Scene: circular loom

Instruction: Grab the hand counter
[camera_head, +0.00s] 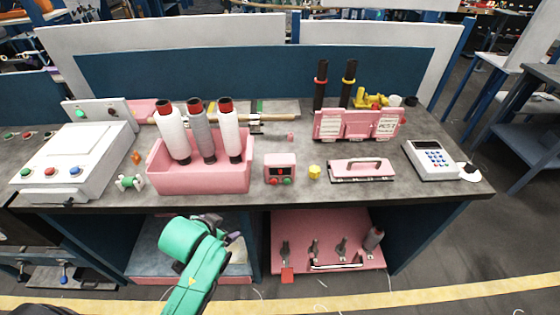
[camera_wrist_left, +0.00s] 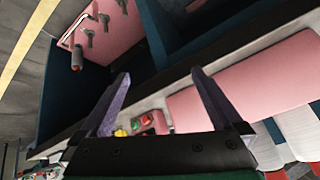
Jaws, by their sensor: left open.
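A small pink box with a dark display and red and green buttons (camera_head: 280,169), which looks like the hand counter, stands near the table's front edge. It also shows beyond my fingers in the left wrist view (camera_wrist_left: 153,122), partly hidden by the gripper body. My left gripper (camera_head: 226,233) is in front of the table, left of the box and apart from it. Its two fingers (camera_wrist_left: 160,76) are spread with nothing held between them. My right gripper is not in view.
A pink bin (camera_head: 200,181) with yarn cones stands left of the box. A yellow knob (camera_head: 314,172) and a pink plate with a handle (camera_head: 361,170) are to its right. The grey table's front edge (camera_head: 300,194) lies between my gripper and the box. Open shelves are below.

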